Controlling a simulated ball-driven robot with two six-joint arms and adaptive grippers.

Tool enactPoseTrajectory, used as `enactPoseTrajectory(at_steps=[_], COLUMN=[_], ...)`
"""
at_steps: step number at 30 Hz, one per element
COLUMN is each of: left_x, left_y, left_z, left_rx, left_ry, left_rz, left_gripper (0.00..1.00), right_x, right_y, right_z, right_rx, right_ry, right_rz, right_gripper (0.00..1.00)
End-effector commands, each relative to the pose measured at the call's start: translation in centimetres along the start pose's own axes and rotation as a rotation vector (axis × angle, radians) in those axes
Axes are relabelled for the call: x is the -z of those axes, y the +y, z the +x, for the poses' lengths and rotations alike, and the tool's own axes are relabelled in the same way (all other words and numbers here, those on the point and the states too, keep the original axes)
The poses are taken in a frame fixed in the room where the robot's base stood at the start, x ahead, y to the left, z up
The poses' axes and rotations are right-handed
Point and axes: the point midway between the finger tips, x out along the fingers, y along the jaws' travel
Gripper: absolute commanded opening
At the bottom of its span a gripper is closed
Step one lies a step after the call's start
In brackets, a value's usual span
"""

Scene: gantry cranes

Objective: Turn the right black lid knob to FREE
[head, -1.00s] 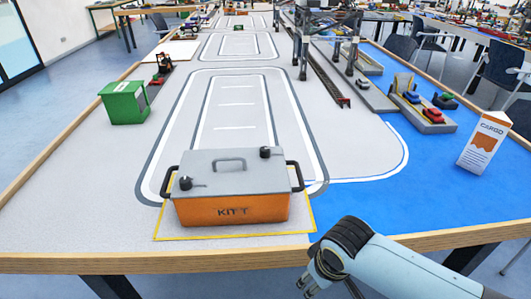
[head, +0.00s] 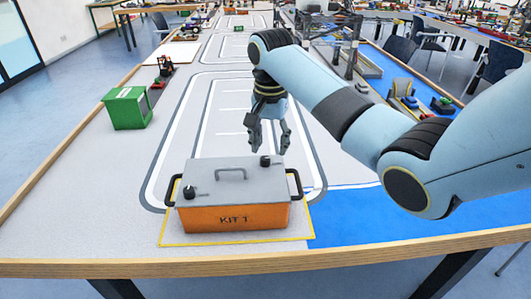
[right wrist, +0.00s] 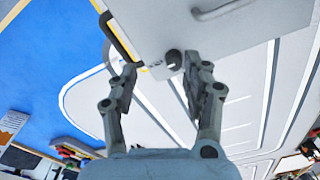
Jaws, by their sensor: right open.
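The orange box marked KIT 1 (head: 233,217) has a grey lid (head: 225,176) with a handle in the middle. The right black lid knob (head: 265,161) sits at the lid's far right corner. It also shows in the right wrist view (right wrist: 173,57), ahead of and between the fingertips. My right gripper (head: 268,150) is open and empty, fingers pointing down, above and close to that knob. In the right wrist view the fingers (right wrist: 158,78) are spread apart. Another black knob (head: 189,191) is at the lid's near left. The knob markings are too small to read. My left gripper is out of view.
The box stands on a yellow-outlined mat area (head: 180,240) near the table's wooden front edge (head: 300,262). Black side handles (head: 295,184) stick out at both ends. A green box (head: 128,107) stands at the left. My right arm hides much of the table's right side.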

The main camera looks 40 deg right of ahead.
Motion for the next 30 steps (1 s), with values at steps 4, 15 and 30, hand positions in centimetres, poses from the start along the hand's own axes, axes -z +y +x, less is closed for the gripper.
enactPoseTrajectory(at_steps=[4, 15, 30], left_x=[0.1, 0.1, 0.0], left_y=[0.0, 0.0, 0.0], left_z=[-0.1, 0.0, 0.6], left_rx=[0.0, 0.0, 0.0], left_ry=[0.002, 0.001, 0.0], left_rz=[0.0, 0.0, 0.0], left_gripper=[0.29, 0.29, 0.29], right_x=[2.7, 3.1, 2.8], right_y=[-1.9, -2.2, -2.1], right_z=[-3.1, 0.2, 6.8], right_rx=[-0.014, -0.024, -0.019], right_ry=[-0.039, -0.056, -0.052], right_rz=[0.163, 0.216, 0.213], right_gripper=[0.49, 0.49, 0.49])
